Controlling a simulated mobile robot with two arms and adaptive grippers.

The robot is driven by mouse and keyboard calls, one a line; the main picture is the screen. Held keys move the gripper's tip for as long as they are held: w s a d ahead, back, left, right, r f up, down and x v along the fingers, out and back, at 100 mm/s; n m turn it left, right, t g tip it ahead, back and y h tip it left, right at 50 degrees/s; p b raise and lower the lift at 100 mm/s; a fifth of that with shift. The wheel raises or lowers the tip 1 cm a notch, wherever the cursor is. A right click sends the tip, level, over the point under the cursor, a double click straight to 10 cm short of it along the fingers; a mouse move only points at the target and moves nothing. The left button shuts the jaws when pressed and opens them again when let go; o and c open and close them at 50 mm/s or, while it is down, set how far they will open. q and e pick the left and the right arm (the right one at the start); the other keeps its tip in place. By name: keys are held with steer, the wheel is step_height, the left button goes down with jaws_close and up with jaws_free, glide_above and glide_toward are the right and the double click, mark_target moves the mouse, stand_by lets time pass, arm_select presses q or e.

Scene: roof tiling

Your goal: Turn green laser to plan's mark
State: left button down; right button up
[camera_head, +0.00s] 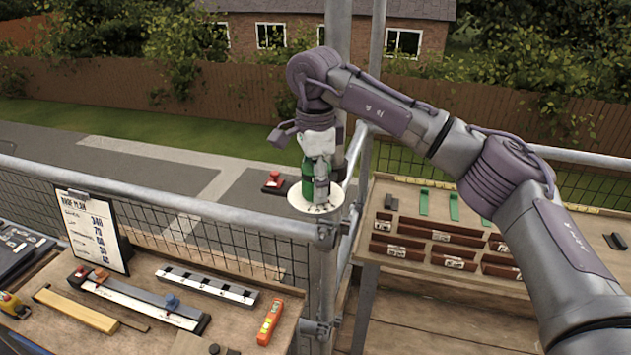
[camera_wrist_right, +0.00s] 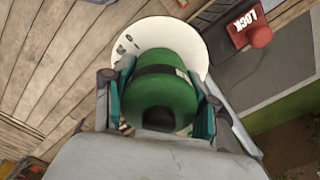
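The green laser (camera_head: 307,180) stands upright on a round white plate (camera_head: 298,204) at the scaffold rail corner. My right gripper (camera_head: 318,182) points down over it. In the right wrist view, the gripper's teal-padded fingers lie against both sides of the green laser (camera_wrist_right: 160,98) and look closed on it. Dark marks show on the white plate (camera_wrist_right: 150,35) there; I cannot read them. The plan (camera_head: 92,228), a clipboard sheet headed like "ROOF PLAN", leans at the left bench; its lines are too small to read surely. My left gripper is out of view.
A red lock piece (camera_head: 273,180) sits just beside the plate, labelled "LOCK" in the right wrist view (camera_wrist_right: 248,30). The left bench holds an orange level (camera_head: 270,321) and several rails. The right table (camera_head: 390,270) holds tile trays and green strips. Metal scaffold poles (camera_head: 337,60) stand close by.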

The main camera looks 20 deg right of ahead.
steer(key=shift+c, duration=1.1)
steer(key=shift+f+m+b, duration=0.15)
steer(key=shift+m+b, duration=0.35)
steer(key=shift+m, duration=0.4)
steer(key=shift+m+b, duration=0.3)
steer(key=shift+m, duration=0.8)
steer(key=o, duration=1.2)
steer(key=shift+c, duration=0.2)
